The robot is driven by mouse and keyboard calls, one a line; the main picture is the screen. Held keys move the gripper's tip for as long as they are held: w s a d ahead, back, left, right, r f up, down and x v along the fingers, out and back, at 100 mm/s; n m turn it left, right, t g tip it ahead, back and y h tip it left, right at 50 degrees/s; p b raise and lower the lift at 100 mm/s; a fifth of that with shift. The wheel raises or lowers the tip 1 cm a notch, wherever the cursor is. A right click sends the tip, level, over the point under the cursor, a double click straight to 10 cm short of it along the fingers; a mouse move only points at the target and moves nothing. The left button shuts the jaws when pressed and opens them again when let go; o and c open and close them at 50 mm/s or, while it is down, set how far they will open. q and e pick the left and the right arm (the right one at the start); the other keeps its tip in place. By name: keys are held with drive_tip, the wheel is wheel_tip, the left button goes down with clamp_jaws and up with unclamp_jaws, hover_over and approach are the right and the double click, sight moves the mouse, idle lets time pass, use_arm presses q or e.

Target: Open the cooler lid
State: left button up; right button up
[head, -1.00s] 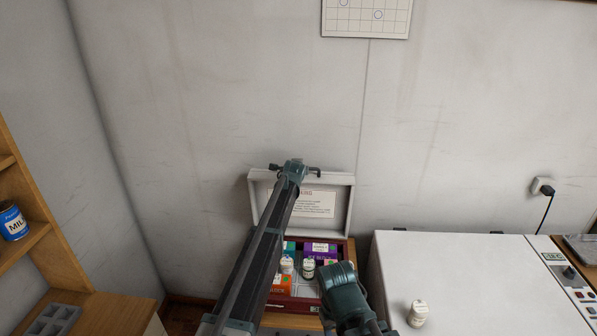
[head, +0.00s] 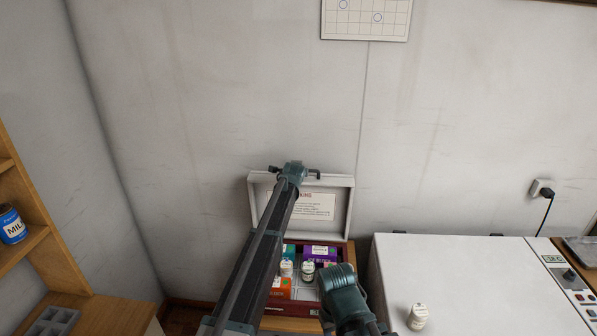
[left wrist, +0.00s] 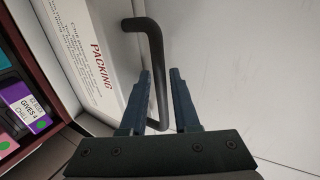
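The cooler is a dark red box (head: 296,308) with a pale lid (head: 340,208). The lid stands raised, its printed inner face showing, in front of the wall. Its dark bar handle (head: 316,173) is at the top edge and also shows in the left wrist view (left wrist: 157,60). My left gripper (left wrist: 158,95) is at this handle. Its two fingers lie either side of the bar with apparent gaps, so it looks open. In the head view my own arm hides the fingers and part of the cooler.
Coloured packs (head: 320,252) and small white-capped jars (head: 307,271) sit inside the cooler. A white chest-like unit (head: 460,265) stands to its right with a jar (head: 418,317) on top. A wooden shelf (head: 30,240) with a blue tin (head: 12,225) is at left.

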use_arm(q)
drive_tip(key=p+v, duration=0.6)
drive_tip(key=v, duration=0.7)
drive_tip(key=shift+s, duration=0.2)
drive_tip(key=shift+r, duration=0.1)
drive_tip(key=s+d+f+n+g+b, duration=0.1)
drive_tip(key=s+f+n+g+b, duration=0.15)
drive_tip(key=s+f, duration=0.45)
drive_tip(key=s+d+f+n+g+b, duration=0.1)
drive_tip(key=s+f+n+g+b, duration=0.2)
drive_tip(key=s, duration=0.7)
drive_tip(key=s+d+f+n+g+b, duration=0.1)
drive_tip(key=s+d+f+n+g, duration=0.15)
drive_tip(key=s+f, duration=0.5)
drive_tip(key=s+a+f+n+g+b, duration=0.1)
drive_tip(key=s+f+n+g+b, duration=0.1)
drive_tip(key=s, duration=0.9)
drive_tip(key=s+f+n+g+y+b, duration=0.1)
drive_tip(key=s+f+n+g+b, duration=0.1)
drive_tip(key=s, duration=1)
drive_tip(key=shift+s+a+f+n+g, duration=0.3)
drive_tip(key=shift+f+n, duration=0.25)
drive_tip(key=shift+n, duration=0.55)
